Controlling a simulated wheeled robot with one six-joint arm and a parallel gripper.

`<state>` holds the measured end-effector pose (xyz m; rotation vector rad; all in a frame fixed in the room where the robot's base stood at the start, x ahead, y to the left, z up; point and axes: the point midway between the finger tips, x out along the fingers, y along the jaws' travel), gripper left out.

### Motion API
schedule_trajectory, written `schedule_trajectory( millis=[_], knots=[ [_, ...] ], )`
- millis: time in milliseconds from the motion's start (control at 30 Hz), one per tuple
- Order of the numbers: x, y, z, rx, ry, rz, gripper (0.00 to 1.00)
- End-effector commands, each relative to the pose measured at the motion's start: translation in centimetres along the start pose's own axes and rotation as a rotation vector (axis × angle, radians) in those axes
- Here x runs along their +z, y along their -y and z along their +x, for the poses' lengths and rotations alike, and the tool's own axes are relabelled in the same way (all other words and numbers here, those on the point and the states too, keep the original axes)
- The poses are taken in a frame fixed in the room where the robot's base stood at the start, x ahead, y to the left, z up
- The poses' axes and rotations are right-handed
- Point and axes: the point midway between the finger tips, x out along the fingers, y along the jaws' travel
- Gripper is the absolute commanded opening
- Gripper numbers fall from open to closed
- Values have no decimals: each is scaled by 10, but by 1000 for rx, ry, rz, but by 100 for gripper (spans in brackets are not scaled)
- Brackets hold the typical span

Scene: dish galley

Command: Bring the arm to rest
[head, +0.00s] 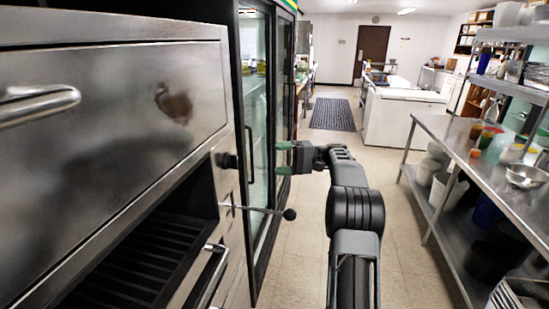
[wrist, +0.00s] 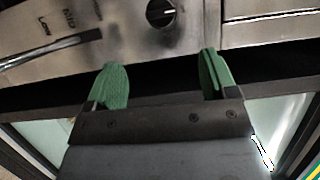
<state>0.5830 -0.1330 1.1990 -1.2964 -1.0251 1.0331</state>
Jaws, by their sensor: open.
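My gripper (head: 284,158) is in the middle of the head view, with my dark arm stretched forward below it. Its two green fingertips point left, towards the glass-door fridge and the steel oven front. In the wrist view my gripper (wrist: 160,84) has its green fingers wide apart with nothing between them. A black control knob (wrist: 161,13) on a steel panel shows beyond the fingers. I cannot tell how far the fingertips are from the panel.
A steel oven (head: 110,110) fills the left, with a ball-ended lever (head: 289,214) sticking out. A glass-door fridge (head: 256,120) stands behind it. A steel table (head: 470,150) with bowls lines the right. The tiled aisle (head: 300,250) between is open, with a dark mat (head: 333,114) farther back.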

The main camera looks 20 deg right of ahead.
Motion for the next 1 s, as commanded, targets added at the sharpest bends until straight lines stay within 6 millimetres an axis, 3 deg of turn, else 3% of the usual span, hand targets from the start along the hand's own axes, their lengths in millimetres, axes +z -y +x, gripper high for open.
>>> schedule_trajectory(
  millis=[233, 367, 467, 633, 800, 1000],
  knots=[
    [0, 0, 0, 1, 0, 0, 79],
    [17, 3, 31, 121, 2, 44, 79],
    [45, -2, 65, 297, -3, 91, 79],
    [123, -29, 107, 682, -27, 104, 79],
    [202, -64, 108, 1041, -55, -13, 79],
    [265, -99, 86, 1329, -82, -233, 79]
  ],
)
